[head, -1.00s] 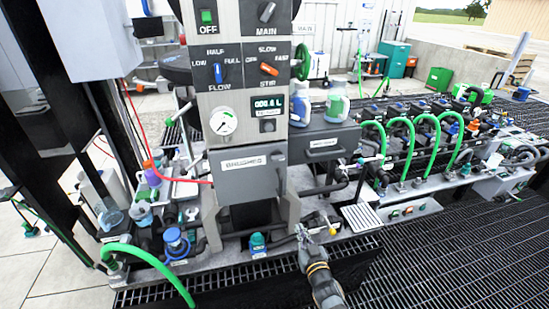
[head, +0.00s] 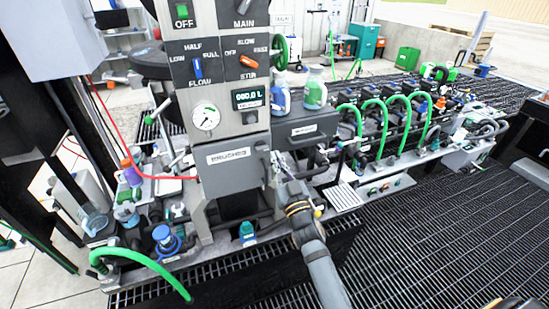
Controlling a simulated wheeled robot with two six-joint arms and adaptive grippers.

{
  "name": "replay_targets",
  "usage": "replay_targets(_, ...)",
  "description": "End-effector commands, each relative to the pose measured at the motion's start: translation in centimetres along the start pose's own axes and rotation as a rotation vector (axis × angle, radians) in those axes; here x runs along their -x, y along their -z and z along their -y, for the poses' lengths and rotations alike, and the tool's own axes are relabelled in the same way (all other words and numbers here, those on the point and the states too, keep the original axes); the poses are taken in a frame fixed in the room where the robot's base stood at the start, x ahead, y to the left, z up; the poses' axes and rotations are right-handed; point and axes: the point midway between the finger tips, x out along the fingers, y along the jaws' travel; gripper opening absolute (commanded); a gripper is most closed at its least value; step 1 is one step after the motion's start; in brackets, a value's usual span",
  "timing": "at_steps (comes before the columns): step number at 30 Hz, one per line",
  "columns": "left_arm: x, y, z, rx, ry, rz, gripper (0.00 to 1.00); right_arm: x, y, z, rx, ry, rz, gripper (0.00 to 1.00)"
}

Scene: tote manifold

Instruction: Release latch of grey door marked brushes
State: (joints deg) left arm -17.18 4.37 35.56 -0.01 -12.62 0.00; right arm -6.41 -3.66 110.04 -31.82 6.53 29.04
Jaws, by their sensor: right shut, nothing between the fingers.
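The grey door (head: 228,178) marked "BRUSHES" is on the front of the column, below the gauge, and looks shut. A small dark latch (head: 262,146) shows at the door's upper right edge. My right gripper (head: 275,160) is shut and empty. It is close to the door's right edge, a little below the latch. I cannot tell whether it touches the door. The gripper covers part of the door's right side. My left gripper is not in view.
Above the door are a round gauge (head: 206,117), a digital display (head: 247,98) and switch panels. A grey drawer (head: 304,130) with bottles on top juts out to the right. Green hoses (head: 400,105) and pipes run farther right. The grating (head: 420,240) in front is clear.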

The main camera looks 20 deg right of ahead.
Motion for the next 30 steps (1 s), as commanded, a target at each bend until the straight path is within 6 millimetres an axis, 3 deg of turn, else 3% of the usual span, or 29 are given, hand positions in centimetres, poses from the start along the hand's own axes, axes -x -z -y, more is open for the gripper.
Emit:
replay_targets(11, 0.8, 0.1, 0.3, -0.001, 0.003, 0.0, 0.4, -8.2, 0.1, 0.0, 0.001, 0.0, -0.002, 0.0)
replay_targets(13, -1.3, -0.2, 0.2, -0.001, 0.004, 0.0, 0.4, -7.3, -2.2, 0.0, 0.0, 0.0, 0.002, 0.0)
replay_targets(16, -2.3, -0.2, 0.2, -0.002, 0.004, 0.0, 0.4, -6.9, -3.2, 0.0, 0.001, 0.0, 0.002, 0.0)
replay_targets(30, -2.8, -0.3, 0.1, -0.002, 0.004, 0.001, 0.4, -6.7, -3.8, 0.0, 0.001, 0.0, 0.001, 0.0)
